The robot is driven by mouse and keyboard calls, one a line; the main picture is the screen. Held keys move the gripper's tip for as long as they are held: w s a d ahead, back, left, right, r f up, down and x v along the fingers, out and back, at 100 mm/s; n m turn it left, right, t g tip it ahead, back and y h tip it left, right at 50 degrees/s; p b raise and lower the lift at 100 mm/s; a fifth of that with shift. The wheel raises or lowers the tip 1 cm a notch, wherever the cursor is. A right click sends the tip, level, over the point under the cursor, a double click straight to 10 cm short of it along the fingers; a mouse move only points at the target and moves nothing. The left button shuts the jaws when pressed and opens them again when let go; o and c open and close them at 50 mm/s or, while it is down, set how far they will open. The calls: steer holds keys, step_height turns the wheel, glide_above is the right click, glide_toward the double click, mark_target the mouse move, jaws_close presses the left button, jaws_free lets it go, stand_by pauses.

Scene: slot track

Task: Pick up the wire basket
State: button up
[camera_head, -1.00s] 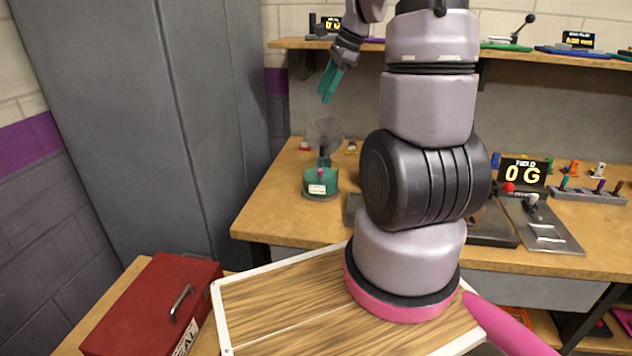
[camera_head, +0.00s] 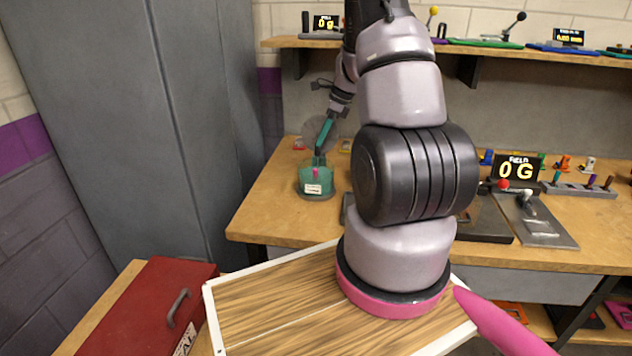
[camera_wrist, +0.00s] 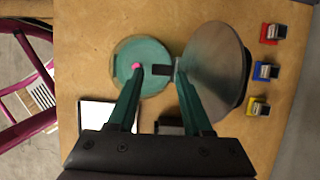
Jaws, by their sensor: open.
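I cannot make out a clear wire basket in either view. A round teal container (camera_head: 316,181) with a white label and a pink spot stands on the bench at the left; it also shows in the wrist view (camera_wrist: 151,52). A grey, see-through disc (camera_wrist: 215,65) sits beside it, with a small black piece (camera_wrist: 161,71) between the two. My gripper (camera_head: 320,150) is over the container. In the wrist view its teal fingers (camera_wrist: 159,68) are open, one tip near the pink spot, the other near the disc's edge. The black piece shows between them; contact cannot be told.
Small red (camera_wrist: 272,33), blue (camera_wrist: 265,71) and yellow (camera_wrist: 259,106) blocks stand right of the disc. A tall grey cabinet (camera_head: 150,110) is at the left, a red toolbox (camera_head: 145,300) at the front left. A shelf (camera_head: 420,46) runs above the bench.

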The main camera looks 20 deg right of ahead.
steer(key=x, duration=0.4)
steer(key=shift+w+f, duration=0.15)
jaws_close()
stand_by(1.2)
